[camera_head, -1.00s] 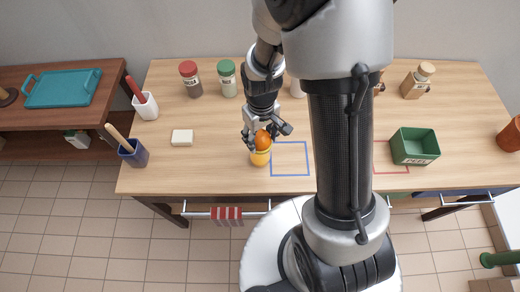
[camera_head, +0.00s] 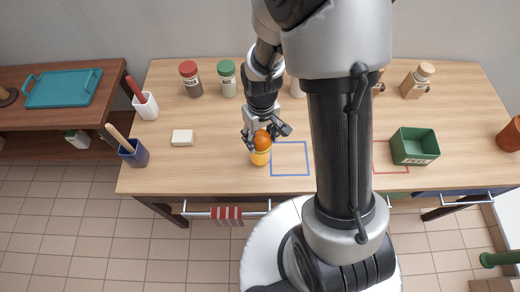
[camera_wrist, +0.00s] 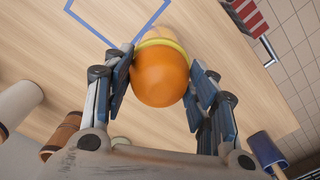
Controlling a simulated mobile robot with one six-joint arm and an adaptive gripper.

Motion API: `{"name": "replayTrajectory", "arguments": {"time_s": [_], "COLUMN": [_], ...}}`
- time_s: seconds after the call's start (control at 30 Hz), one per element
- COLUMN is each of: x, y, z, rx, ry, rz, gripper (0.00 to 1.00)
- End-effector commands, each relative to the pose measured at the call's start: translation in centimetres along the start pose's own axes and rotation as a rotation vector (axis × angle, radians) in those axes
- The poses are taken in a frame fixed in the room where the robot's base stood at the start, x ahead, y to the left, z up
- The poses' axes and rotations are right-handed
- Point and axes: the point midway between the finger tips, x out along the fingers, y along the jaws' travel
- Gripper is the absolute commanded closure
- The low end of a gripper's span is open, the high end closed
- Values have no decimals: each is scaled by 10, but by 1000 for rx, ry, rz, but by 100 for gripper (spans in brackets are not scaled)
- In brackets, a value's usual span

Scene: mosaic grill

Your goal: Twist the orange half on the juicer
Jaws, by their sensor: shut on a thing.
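In the wrist view the orange half (camera_wrist: 161,76) hides most of the juicer, of which a yellow rim (camera_wrist: 164,43) shows. My gripper (camera_head: 265,131) is above the juicer, pointing down. In the wrist view my gripper (camera_wrist: 160,80) has its fingers on both sides of the orange half, shut on it.
A blue outlined square (camera_head: 290,158) lies just right of the juicer. A green box (camera_head: 415,147) stands further right. Jars with red (camera_head: 192,78) and green (camera_head: 227,79) lids stand behind.

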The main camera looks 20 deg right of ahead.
Motion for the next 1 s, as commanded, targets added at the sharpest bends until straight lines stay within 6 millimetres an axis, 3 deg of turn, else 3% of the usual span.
{"name": "replayTrajectory", "arguments": {"time_s": [0.2,0.37,0.7,1.0], "x": [0,0,1,1], "y": [0,0,0,0], "z": [1,0,0,1], "rx": [262,365,14,-33], "ry": [-2,-1,-1,-3], "rz": [0,0,0,-1], "gripper": [65,65,65,65]}}
